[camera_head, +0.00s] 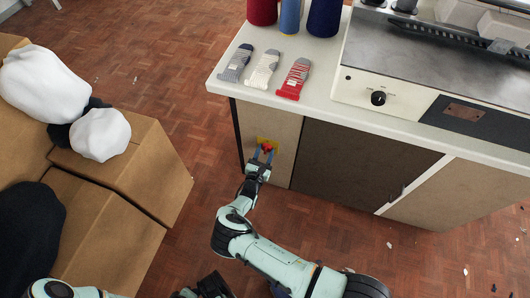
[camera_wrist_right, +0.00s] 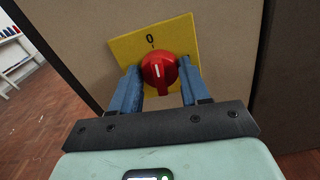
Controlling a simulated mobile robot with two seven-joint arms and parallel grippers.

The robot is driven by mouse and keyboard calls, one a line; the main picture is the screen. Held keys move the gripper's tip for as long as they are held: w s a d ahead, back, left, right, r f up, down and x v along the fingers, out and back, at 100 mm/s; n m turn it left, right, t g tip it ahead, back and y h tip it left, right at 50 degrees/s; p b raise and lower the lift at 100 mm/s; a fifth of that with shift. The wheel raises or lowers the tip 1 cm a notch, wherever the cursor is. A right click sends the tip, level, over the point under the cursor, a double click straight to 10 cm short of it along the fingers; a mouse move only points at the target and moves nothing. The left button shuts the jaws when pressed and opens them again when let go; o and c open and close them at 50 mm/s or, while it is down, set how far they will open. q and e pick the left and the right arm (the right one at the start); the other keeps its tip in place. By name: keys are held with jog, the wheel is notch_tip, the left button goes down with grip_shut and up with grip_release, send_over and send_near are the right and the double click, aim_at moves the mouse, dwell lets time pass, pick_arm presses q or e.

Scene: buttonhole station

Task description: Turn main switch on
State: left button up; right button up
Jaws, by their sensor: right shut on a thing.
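The main switch is a red round knob (camera_wrist_right: 158,70) on a yellow plate (camera_wrist_right: 127,50), with a "0" marked above it. The knob's white line points up, roughly at the "0". In the head view the knob (camera_head: 267,148) sits on the front panel under the left end of the worktop. My right gripper (camera_head: 263,157) reaches up to it. In the right wrist view, the blue fingers of my right gripper (camera_wrist_right: 159,77) are on either side of the knob, shut on it.
Cardboard boxes (camera_head: 147,170) with dark and white bundles stand at left. Several socks, including a red one (camera_head: 294,79), and yarn cones (camera_head: 325,17) lie or stand on the white worktop (camera_head: 330,112). A machine with a black dial (camera_head: 378,98) is at right. Brick-patterned floor is open between.

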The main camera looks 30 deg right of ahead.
jog(key=m+p, duration=0.2)
jog(key=m, duration=0.3)
pick_arm(q)
jog(key=w+r+t, duration=0.2)
jog(key=w+r, duration=0.3)
pick_arm(e)
jog(key=shift+m+p, duration=0.35)
jog(key=shift+m, duration=0.15)
jog(key=shift+m+p, duration=0.3)
jog(key=shift+m, duration=0.7)
jog(key=shift+m+p, duration=0.3)
jog(key=shift+m, duration=0.5)
jog(key=m+p, duration=0.1)
jog(key=m, duration=0.2)
jog(key=shift+m, duration=0.3)
pick_arm(q)
jog(key=s+d+r+g, duration=0.1)
jog(key=s+d+r, duration=0.2)
jog(key=s, duration=0.2)
jog(key=shift+d+m+g+h+p, duration=0.25)
jog(key=shift+m+g+h+p, duration=0.05)
jog(key=shift+g+h+p, duration=0.1)
pick_arm(e)
jog(key=shift+a+m, duration=0.1)
jog(key=shift+m, duration=1.4)
pick_arm(q)
jog(key=shift+r, duration=0.15)
pick_arm(e)
jog(key=o, duration=1.1)
jog(key=shift+c, duration=0.2)
